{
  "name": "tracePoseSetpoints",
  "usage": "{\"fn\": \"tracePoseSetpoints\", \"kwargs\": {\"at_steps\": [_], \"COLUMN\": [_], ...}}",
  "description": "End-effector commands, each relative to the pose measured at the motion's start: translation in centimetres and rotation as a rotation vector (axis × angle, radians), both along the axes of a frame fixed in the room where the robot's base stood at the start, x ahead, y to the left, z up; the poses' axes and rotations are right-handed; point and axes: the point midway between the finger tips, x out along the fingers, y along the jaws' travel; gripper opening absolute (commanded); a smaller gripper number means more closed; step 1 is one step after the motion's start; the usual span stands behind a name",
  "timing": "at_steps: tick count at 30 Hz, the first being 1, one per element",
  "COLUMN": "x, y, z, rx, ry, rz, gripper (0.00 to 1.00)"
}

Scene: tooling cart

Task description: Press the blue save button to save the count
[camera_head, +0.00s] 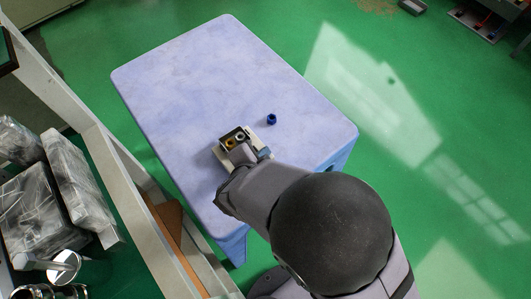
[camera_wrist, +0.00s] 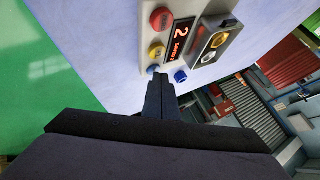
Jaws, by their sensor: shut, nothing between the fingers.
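The counter device is a pale panel (camera_wrist: 182,10) on the table. It carries a red button (camera_wrist: 160,18), a yellow button (camera_wrist: 156,50) and a lit display (camera_wrist: 180,32) reading 2. A blue button (camera_wrist: 153,70) shows beside my fingertips, partly hidden. Another small blue round part (camera_wrist: 180,76) shows just right of the fingers; I cannot tell whether it sits on the panel. My gripper (camera_wrist: 160,76) is shut and empty, its tips at the panel's blue-button end. I cannot tell whether they touch the button. In the head view my arm hides part of the panel (camera_head: 220,154).
A dark box with two round openings (camera_wrist: 214,42) adjoins the display. Most of the tabletop is clear. A shelf with wrapped goods (camera_head: 45,205) stands at the left.

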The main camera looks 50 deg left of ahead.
Motion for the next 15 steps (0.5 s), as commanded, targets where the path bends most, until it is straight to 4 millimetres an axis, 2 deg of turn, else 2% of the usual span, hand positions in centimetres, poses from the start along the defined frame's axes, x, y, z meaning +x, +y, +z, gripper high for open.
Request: {"fn": "tracePoseSetpoints", "kwargs": {"at_steps": [15], "x": [-0.01], "y": [-0.05], "z": [0.70], "rx": [-0.002], "ry": [0.001], "rz": [-0.001], "gripper": [0.00]}}
